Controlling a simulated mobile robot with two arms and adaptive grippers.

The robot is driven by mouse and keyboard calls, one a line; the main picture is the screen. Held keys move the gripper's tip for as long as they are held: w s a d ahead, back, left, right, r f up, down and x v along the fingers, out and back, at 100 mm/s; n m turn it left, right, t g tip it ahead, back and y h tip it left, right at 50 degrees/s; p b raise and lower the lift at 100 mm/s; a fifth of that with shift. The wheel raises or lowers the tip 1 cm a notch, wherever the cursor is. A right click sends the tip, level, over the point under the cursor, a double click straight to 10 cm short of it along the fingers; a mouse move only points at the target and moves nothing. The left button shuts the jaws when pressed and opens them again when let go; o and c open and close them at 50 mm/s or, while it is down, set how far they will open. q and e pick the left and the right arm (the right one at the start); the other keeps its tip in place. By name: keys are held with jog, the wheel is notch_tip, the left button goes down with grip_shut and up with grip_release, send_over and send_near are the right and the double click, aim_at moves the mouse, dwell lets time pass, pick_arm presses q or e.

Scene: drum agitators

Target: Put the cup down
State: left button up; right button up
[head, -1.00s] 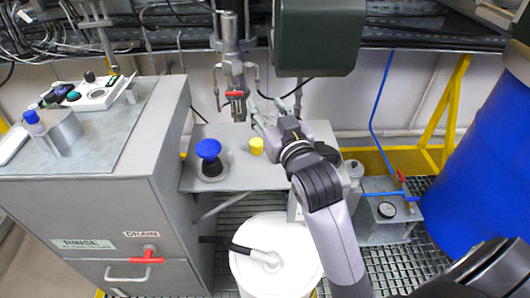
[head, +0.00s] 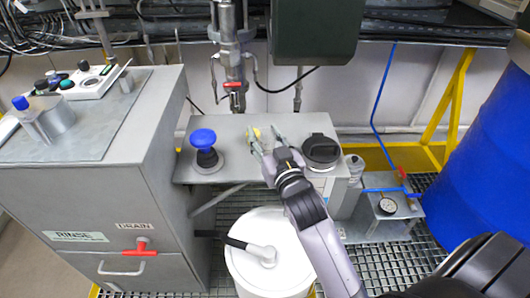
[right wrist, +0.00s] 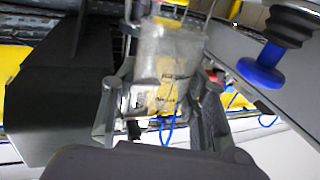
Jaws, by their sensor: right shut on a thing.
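My right gripper (head: 264,135) is over the grey shelf (head: 232,150), between the blue knob (head: 203,137) and the black round lid (head: 320,150). In the right wrist view, its fingers (right wrist: 165,95) are on either side of a translucent, greyish cup (right wrist: 150,50) and are shut on it. Yellow shows in or through the cup; I cannot tell which. In the head view the cup is hard to make out; a small yellow patch (head: 257,132) shows by the fingers. I cannot tell whether the cup touches the shelf. My left gripper is not in view.
A pipe with a red-handled valve (head: 233,86) hangs behind the shelf. A white bucket (head: 250,275) stands below it. A grey cabinet (head: 100,185) is at left, a blue drum (head: 495,160) at right.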

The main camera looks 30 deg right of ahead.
jog(key=shift+f+b, duration=0.3)
jog(key=shift+f, duration=2.1)
jog(key=shift+f, duration=0.1)
jog(key=o, duration=0.8)
jog(key=shift+c, duration=0.2)
